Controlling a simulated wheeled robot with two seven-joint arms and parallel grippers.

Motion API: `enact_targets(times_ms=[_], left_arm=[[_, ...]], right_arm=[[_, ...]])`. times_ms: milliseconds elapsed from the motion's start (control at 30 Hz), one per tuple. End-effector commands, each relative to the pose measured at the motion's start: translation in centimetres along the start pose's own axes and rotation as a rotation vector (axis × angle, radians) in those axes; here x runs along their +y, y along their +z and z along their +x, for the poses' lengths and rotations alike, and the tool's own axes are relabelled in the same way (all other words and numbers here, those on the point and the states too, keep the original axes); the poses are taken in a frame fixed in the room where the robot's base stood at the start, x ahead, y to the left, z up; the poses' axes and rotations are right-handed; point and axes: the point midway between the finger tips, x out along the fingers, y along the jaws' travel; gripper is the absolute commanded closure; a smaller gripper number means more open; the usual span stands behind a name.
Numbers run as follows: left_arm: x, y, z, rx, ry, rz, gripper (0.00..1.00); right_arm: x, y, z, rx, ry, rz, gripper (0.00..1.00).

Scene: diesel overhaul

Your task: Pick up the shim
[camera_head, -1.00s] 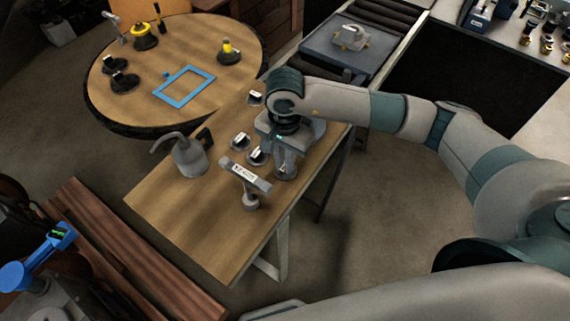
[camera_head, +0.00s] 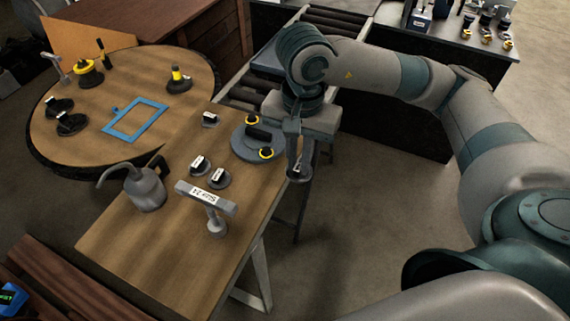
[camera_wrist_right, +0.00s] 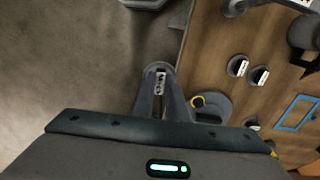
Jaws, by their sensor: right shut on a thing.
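My right gripper (camera_head: 296,172) is shut on a shim (camera_head: 299,176), a small dark disc, and holds it past the right edge of the wooden bench (camera_head: 180,265). In the right wrist view the shim's white lettered label (camera_wrist_right: 160,82) shows between the fingers of my right gripper (camera_wrist_right: 162,100), with floor beyond. Three similar dark discs with white labels lie on the bench: one at the back (camera_head: 209,120), one in the middle (camera_head: 200,166) and one beside it (camera_head: 220,179). My left gripper is not in view.
A grey round fixture with yellow-ringed knobs (camera_head: 246,150) sits on the bench beside my gripper. A lettered sign on a post (camera_head: 207,197) and a grey oil can (camera_head: 146,190) stand nearby. A round table (camera_head: 60,150) holds a blue frame (camera_head: 135,120). The bench front is clear.

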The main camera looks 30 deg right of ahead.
Motion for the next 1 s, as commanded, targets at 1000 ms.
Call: enact_targets(times_ms=[1000], left_arm=[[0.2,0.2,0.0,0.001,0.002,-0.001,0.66]], right_arm=[[-1.1,0.1,0.7,-0.001,-0.001,-0.264,1.0]])
